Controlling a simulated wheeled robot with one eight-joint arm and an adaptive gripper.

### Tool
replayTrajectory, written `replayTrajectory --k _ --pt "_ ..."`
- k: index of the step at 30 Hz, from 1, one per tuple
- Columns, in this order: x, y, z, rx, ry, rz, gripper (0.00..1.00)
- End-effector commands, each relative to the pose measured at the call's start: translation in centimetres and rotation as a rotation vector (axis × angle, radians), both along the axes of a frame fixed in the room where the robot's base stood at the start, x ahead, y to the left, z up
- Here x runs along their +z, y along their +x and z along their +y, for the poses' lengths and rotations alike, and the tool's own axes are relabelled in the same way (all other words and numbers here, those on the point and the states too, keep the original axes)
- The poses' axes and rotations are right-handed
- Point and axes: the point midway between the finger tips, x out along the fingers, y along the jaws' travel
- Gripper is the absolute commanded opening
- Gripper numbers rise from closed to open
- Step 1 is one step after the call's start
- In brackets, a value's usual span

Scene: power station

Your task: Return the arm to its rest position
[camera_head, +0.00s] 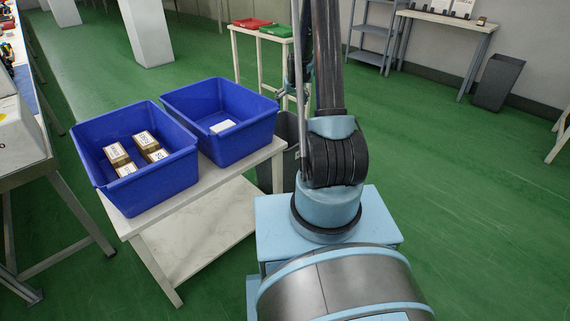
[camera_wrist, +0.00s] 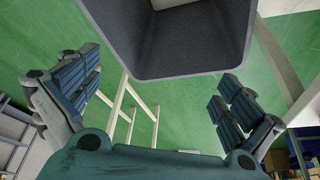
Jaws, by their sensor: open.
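My gripper (camera_wrist: 158,100) shows in the wrist view with its two ribbed fingers spread wide apart and nothing between them. Beyond the fingers, the wrist view shows the open mouth of a dark grey bin (camera_wrist: 190,74) and green floor. In the head view my arm rises from its light blue base and runs up out of the top of the picture. The gripper is mostly hidden behind the arm there, with only a dark part showing at its left edge.
Left of my base, a white table (camera_head: 150,226) holds two blue crates. The nearer crate (camera_head: 150,190) has several small boxes; the farther crate (camera_head: 240,148) has one white item. A dark bin (camera_head: 290,135) stands behind my arm. A stand holds red and green trays (camera_head: 252,23).

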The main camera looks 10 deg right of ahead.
Motion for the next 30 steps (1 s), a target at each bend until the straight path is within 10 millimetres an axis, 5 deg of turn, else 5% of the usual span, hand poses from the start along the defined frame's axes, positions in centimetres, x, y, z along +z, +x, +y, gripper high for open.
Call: replayTrajectory --k 16,30 --pt "0.8 -0.5 0.0 0.0 0.0 0.002 1.0" --pt "9.4 -8.3 0.4 -0.014 0.0 0.036 1.0"
